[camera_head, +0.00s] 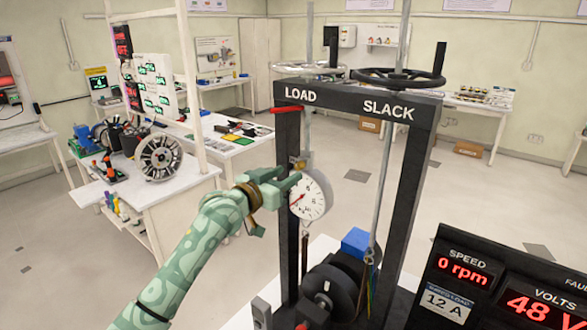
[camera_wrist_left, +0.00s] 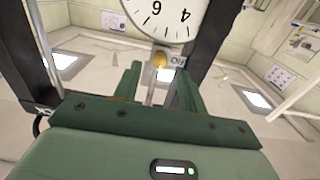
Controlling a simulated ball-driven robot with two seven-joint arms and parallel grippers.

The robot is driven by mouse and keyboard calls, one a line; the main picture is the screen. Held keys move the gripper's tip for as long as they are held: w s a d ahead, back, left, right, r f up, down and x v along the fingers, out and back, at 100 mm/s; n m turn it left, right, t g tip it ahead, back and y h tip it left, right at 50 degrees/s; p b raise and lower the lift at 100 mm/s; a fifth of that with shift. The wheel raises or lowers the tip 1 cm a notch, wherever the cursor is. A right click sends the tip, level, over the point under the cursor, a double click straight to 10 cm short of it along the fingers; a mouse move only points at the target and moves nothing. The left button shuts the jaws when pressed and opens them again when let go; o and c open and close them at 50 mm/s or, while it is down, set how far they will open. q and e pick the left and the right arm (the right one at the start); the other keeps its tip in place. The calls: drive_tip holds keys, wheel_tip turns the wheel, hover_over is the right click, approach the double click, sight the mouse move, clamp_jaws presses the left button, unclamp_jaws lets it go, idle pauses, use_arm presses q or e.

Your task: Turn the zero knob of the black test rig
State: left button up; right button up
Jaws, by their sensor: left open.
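The black test rig (camera_head: 414,150) stands right of centre in the head view, with LOAD and SLACK on its top beam. A white round dial gauge (camera_head: 313,196) with a red needle hangs inside its left side; the dial also shows upside down in the left wrist view (camera_wrist_left: 165,14). A small brass knob (camera_wrist_left: 160,60), beside a partly hidden label, sits at the dial's edge; it looks like the zero knob. My left gripper (camera_head: 288,176) is open at the gauge's upper left. In the left wrist view its fingers (camera_wrist_left: 159,78) flank the line to the knob, without visible contact.
Two handwheels (camera_head: 398,78) top the rig, and a red lever (camera_head: 287,109) sticks out left. A black drum (camera_head: 330,289) and blue block (camera_head: 355,241) lie below the gauge. A display panel (camera_head: 500,285) stands at front right. A white bench (camera_head: 150,200) is at left.

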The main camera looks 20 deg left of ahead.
sight(297, 168)
use_arm(q)
drive_tip(key=shift+x, duration=1.9)
